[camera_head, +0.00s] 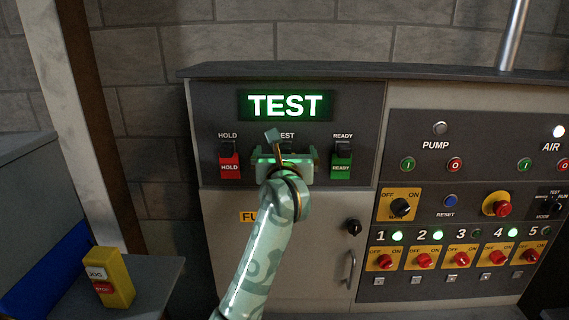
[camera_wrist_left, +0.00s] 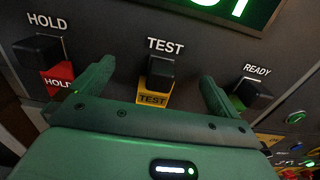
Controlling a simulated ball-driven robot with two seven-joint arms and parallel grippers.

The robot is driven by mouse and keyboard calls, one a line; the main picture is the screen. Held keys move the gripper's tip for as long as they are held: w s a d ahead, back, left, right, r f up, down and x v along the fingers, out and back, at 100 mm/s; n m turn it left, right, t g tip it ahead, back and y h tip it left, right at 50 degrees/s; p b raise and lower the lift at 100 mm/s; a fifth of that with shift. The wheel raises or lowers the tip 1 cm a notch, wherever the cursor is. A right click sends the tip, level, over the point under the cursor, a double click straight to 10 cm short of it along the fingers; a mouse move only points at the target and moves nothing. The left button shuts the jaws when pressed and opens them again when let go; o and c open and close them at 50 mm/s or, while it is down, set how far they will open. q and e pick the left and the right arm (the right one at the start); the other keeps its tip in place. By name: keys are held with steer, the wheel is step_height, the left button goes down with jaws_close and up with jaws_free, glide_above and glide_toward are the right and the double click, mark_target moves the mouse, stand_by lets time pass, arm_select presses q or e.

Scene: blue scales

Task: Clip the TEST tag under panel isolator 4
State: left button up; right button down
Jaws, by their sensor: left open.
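The yellow TEST tag (camera_wrist_left: 153,98) hangs below a black holder (camera_wrist_left: 161,68) under the word TEST, in the left wrist view. My left gripper (camera_wrist_left: 156,86) is open, one finger on each side of the tag, and I cannot tell whether either touches it. In the head view my left gripper (camera_head: 285,156) covers the tag. Panel isolator 4 (camera_head: 498,258) is a red knob on a yellow plate at the lower right, with a small pale fitting (camera_head: 485,277) below it. The lamp beside the 4 is green. My right gripper is not in view.
A red HOLD tag (camera_head: 229,167) and a green READY tag (camera_head: 341,168) hang on either side. Other isolators, a red emergency button (camera_head: 502,209) and a door handle (camera_head: 350,270) stick out. A yellow JOG/STOP box (camera_head: 112,277) stands at the lower left.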

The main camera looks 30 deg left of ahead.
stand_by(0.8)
arm_select(q)
jaws_close()
steer(key=shift+s+d, duration=0.1)
steer(key=shift+s, duration=0.05)
steer(key=shift+p+v, duration=0.75)
steer(key=shift+v, duration=2.1)
